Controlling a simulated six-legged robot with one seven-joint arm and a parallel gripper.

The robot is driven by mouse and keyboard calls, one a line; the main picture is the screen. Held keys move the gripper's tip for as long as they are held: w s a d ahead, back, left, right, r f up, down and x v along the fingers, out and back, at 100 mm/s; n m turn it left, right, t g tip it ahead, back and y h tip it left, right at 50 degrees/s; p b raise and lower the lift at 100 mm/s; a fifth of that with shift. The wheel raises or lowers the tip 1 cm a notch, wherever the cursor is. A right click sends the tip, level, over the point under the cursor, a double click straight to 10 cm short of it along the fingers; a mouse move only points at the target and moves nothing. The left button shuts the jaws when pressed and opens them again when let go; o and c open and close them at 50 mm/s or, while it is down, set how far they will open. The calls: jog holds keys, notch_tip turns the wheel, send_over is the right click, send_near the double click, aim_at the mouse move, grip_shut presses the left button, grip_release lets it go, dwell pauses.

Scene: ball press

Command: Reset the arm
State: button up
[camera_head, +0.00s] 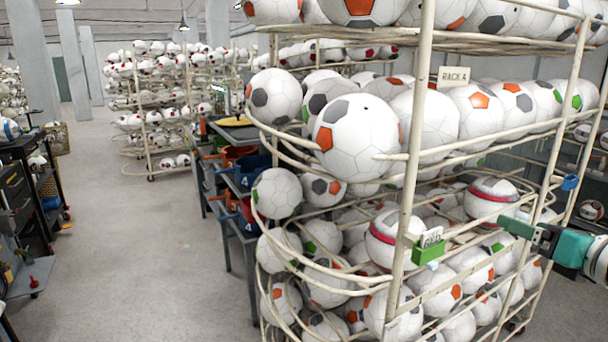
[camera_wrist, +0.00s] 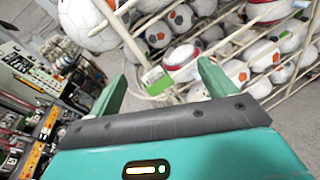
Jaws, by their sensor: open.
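Beyond the fingers a small green holder (camera_wrist: 154,77) is fixed to the rack's pale post. The same green holder (camera_head: 429,252) holds a small white card in the head view. A blue tag (camera_head: 570,182) hangs on the rack's right post.
The rack (camera_head: 412,150) is packed with soccer balls, some bulging past its rails. A grey table (camera_head: 240,130) with blue and orange items stands behind it. A dark cart (camera_head: 25,180) is at the left. The grey floor (camera_head: 150,240) between is clear.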

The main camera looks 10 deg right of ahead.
jog(key=w+a+r+m+t+h, duration=0.1)
jog(key=w+a+r+m+h, duration=0.3)
jog(key=m, duration=0.6)
jog(key=a+f+m+g+h, duration=0.25)
jog(key=f+m+h, duration=0.2)
jog(key=m, duration=0.65)
jog(key=s+a+f+m+g+y, duration=0.3)
jog(key=s+a+f+m, duration=0.3)
jog(key=a+f, duration=0.3)
jog(key=s+a+f+m+g+y, duration=0.4)
jog(key=a+f, duration=0.5)
jog(key=a, duration=0.5)
jog(key=s+m+g, duration=0.2)
jog(key=shift+a+m, duration=0.15)
jog(key=shift+m, duration=0.15)
